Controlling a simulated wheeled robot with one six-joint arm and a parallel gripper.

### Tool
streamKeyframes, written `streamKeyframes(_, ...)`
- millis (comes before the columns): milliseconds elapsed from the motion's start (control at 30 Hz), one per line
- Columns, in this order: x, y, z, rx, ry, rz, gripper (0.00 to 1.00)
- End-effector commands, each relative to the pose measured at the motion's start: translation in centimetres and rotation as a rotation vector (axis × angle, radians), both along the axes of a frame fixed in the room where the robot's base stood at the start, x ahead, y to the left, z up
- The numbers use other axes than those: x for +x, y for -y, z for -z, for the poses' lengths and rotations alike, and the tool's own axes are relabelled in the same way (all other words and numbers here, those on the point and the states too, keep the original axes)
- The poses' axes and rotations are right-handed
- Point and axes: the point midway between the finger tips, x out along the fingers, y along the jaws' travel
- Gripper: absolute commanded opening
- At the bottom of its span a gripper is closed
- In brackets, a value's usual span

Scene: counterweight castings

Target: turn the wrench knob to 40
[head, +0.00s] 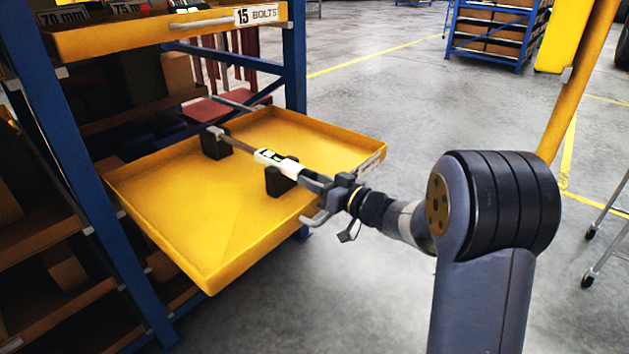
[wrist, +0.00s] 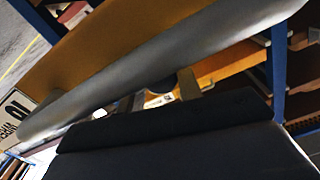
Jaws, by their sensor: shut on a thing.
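The wrench (head: 243,148) lies across two black rests (head: 280,181) in the pulled-out yellow tray (head: 215,235). Its head is at the far end, and a white section with a green-edged display (head: 277,159) sits mid-length. My gripper (head: 338,190) is at the wrench's near end, over the tray's front edge, and shut on the knob. The jaws hide the knob, and its setting is too small to read. In the wrist view a dark part of my gripper (wrist: 165,125) fills the lower middle; the wrench is not clearly seen there.
The tray's grey handle (head: 314,218) is just below my gripper; a grey bar (wrist: 150,70) crosses the wrist view close up. Another yellow drawer (head: 165,35), labelled 15 BOLTS, is above. A blue shelf post (head: 95,180) stands left.

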Motion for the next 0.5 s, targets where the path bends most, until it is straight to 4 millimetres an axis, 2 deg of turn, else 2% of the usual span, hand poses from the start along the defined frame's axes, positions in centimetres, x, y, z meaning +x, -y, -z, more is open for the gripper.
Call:
streamKeyframes(100,-0.01,0.01,0.01,0.0,0.0,0.0,0.11)
streamKeyframes(267,-0.01,0.0,0.03,-0.015,0.02,0.0,0.11)
streamKeyframes(500,0.0,0.01,0.11,-0.143,0.183,0.0,0.11)
